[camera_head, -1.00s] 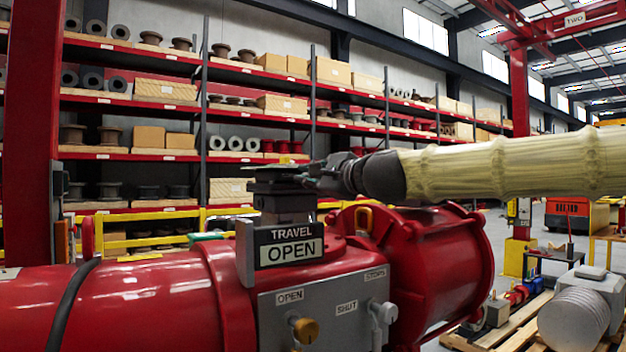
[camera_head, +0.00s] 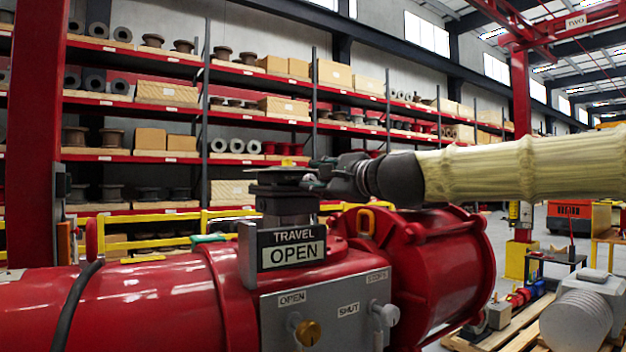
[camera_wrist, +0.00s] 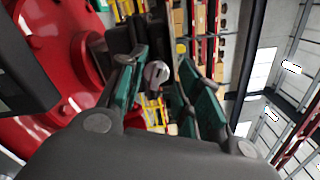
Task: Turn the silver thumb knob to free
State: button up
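In the wrist view a small silver rounded piece (camera_wrist: 157,74), which looks like the thumb knob, shows between the green finger pads. My gripper (camera_wrist: 164,82) has its two fingers apart, with a gap visible beside the piece; I cannot tell whether a pad touches it. In the head view my gripper (camera_head: 312,178) comes in from the right at the top of the dark indicator housing (camera_head: 285,205) on the red actuator (camera_head: 425,260). A yellow piece (camera_head: 287,162) shows on top of the housing.
A "TRAVEL OPEN" sign (camera_head: 292,248) stands in front of the housing. Below it a grey panel (camera_head: 330,312) carries a brass knob (camera_head: 308,333) and a grey-silver fitting (camera_head: 386,315). Shelves (camera_head: 160,155) stand behind.

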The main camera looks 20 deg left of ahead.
jog(key=v, duration=0.9)
jog(key=shift+d, duration=0.2)
